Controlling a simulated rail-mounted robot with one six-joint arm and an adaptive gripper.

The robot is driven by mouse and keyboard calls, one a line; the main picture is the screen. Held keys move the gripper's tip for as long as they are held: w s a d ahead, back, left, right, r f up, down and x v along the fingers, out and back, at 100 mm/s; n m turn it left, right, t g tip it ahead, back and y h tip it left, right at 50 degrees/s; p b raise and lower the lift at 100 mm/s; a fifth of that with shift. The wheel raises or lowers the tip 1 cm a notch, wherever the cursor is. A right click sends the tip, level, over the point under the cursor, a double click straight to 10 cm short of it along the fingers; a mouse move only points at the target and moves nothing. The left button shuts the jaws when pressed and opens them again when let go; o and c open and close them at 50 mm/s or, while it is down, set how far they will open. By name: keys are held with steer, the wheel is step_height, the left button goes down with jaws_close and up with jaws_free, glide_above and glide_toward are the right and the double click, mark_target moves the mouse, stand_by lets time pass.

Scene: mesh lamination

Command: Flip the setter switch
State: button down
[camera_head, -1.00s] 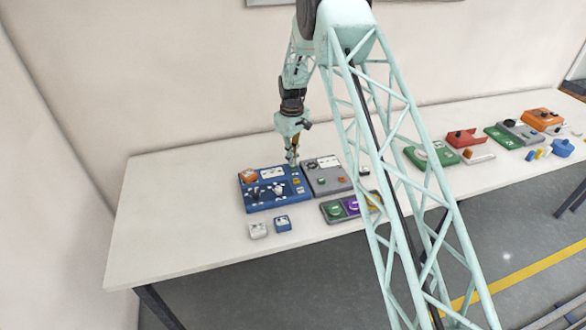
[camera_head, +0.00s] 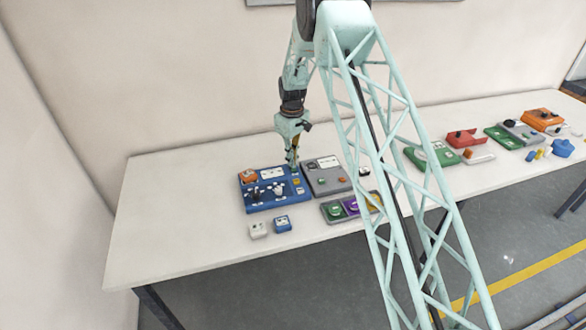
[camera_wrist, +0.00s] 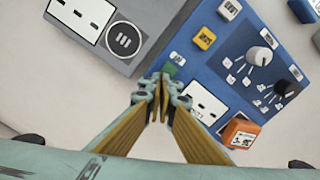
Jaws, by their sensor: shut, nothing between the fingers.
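The blue panel (camera_head: 265,203) lies on the table below my gripper (camera_head: 292,164). In the wrist view the blue panel (camera_wrist: 220,62) carries a small green part (camera_wrist: 176,58), a yellow switch-like part (camera_wrist: 204,38), two knobs, a white slotted plate (camera_wrist: 207,105) and an orange block (camera_wrist: 240,131). No readable label shows which part is the setter switch. My gripper (camera_wrist: 161,85) is shut and empty, its tips over the panel's edge close to the green part and the white plate. I cannot tell whether the tips touch anything.
A grey panel (camera_head: 325,179) stands right beside the blue one. Two small blocks, one white (camera_head: 258,230) and one blue (camera_head: 282,224), lie in front. A panel with coloured buttons (camera_head: 340,210) is at front right. The table's left part (camera_head: 170,210) is clear.

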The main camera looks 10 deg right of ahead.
steer(key=shift+r+p, duration=0.75)
steer(key=shift+r, duration=2.7)
steer(key=s+r+m+b, duration=0.1)
steer(key=s+r, duration=0.3)
steer(key=r, duration=0.3)
steer(key=s+r+t+b, duration=0.1)
steer(key=s+r, duration=0.2)
steer(key=r, duration=0.3)
steer(key=s+r+m+b, duration=0.1)
steer(key=s+r, duration=0.3)
steer(key=r, duration=0.3)
steer(key=s+r+m+t+b, duration=0.1)
steer(key=s+r+b, duration=0.1)
steer(key=s+r, duration=0.6)
steer(key=s+r+m+b, duration=0.1)
steer(key=s+r, duration=0.4)
steer(key=s, duration=0.5)
steer(key=s+r+m+t+b, duration=0.1)
steer(key=s+r+b, duration=0.25)
steer(key=s, duration=1.75)
steer(key=s+f+m+b, duration=0.1)
steer(key=s+f, duration=0.1)
steer(key=s, duration=0.7)
steer(key=s+f+m+t+b, duration=0.1)
steer(key=s+f, duration=0.2)
steer(key=s, duration=0.6)
